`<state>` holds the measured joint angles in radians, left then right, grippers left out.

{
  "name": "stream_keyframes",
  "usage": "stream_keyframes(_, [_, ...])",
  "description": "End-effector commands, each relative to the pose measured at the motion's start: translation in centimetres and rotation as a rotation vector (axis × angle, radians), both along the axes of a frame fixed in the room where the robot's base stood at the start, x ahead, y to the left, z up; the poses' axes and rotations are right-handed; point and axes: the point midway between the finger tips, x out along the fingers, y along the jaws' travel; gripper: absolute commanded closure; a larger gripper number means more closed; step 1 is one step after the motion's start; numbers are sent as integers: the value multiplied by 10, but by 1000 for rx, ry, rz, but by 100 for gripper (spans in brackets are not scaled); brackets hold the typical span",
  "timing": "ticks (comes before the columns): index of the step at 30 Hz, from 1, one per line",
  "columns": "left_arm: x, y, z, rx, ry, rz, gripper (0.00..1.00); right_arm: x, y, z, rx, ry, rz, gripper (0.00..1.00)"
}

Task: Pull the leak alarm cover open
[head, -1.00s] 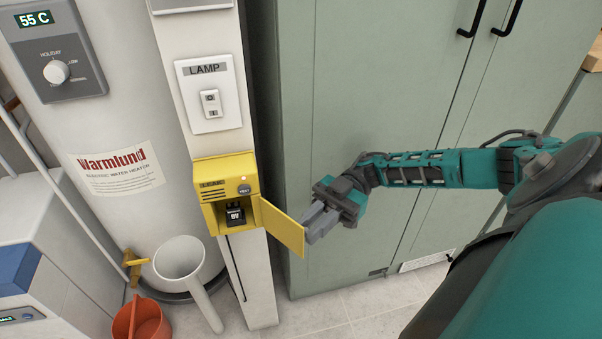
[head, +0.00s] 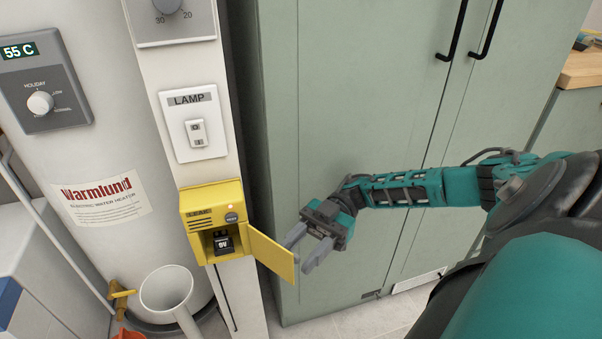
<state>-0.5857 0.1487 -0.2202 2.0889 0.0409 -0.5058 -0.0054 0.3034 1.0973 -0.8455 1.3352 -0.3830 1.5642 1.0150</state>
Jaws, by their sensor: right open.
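The yellow leak alarm (head: 212,194) is mounted on the white post. Its yellow cover (head: 271,254) stands swung open to the right, and a black 9V battery (head: 223,243) shows in the compartment. My right gripper (head: 297,255) is open and empty, with its fingers at the cover's right edge. I cannot tell whether a finger touches the cover. My left gripper is not in view.
A lamp switch (head: 197,135) is on the post above the alarm. The water heater (head: 100,152) stands at left, with a white funnel-like tube (head: 166,288) below. A green cabinet (head: 350,120) with black handles rises close behind my right arm.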

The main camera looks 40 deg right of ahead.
Motion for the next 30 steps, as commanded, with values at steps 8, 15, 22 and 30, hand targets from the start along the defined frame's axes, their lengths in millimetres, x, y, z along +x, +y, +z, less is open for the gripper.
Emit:
stream_keyframes(8, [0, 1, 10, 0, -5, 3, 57, 0, 0, 25, -1, -1, 2, 54])
stream_keyframes(15, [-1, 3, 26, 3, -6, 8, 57, -1, 0, 83, -2, -2, 2, 54])
stream_keyframes(22, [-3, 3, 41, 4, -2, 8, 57, 0, 0, 140, -2, -2, 2, 54])
stream_keyframes(30, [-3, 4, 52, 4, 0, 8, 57, 0, 0, 187, -1, 0, 0, 54])
